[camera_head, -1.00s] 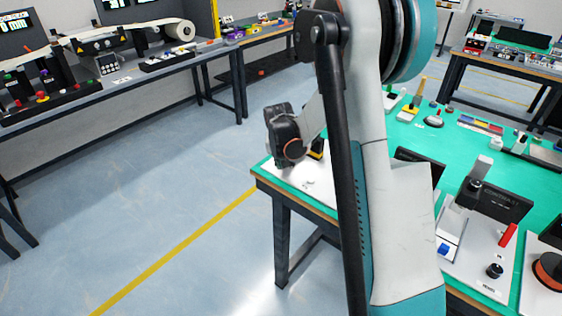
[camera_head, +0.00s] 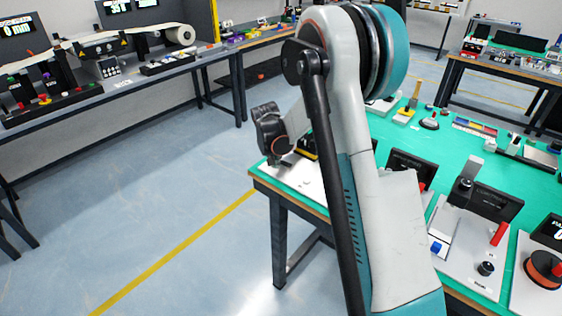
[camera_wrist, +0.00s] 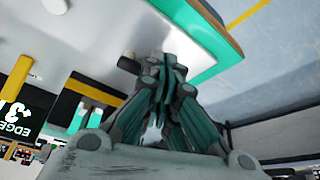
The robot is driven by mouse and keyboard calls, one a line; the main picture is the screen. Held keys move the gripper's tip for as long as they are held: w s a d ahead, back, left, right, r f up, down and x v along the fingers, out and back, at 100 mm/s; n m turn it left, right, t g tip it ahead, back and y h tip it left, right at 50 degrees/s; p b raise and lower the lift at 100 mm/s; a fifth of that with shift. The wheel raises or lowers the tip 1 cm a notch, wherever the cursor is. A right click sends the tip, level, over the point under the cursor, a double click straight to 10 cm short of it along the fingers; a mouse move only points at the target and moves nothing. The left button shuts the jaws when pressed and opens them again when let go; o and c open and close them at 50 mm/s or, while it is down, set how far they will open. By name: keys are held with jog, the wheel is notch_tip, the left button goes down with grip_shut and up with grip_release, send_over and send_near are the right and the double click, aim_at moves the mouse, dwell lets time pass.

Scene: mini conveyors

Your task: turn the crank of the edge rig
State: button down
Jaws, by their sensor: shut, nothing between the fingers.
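The edge rig has a white base plate (camera_head: 296,184) at the near left corner of the green table, partly hidden behind my arm in the head view. In the wrist view its plate (camera_wrist: 95,28) fills the upper left, and an upside-down dark panel (camera_wrist: 20,112) reads "EDGE". My gripper (camera_wrist: 170,75) is shut and empty, its fingertips over the plate near the table edge. A dark rounded knob (camera_wrist: 129,63), possibly the crank handle, shows just left of the fingertips. I cannot tell whether they touch. The rest of the crank is not clearly visible.
A yellow bar (camera_wrist: 17,76) and a dark block with a yellow top (camera_wrist: 95,88) stand on the rig. Another white rig with a red handle (camera_head: 500,234) is to the right. Open floor (camera_head: 150,200) lies left of the table.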

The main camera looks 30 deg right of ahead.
jog(key=w+m, duration=0.1)
jog(key=m, duration=0.1)
jog(key=m+g+h, duration=0.1)
jog(key=shift+w+d+m+p, duration=0.2)
jog(key=shift+w+m+p, duration=0.15)
jog(key=shift+m+p, duration=0.05)
jog(key=shift+w+d, duration=0.1)
jog(key=shift+w, duration=0.15)
dwell(0.5)
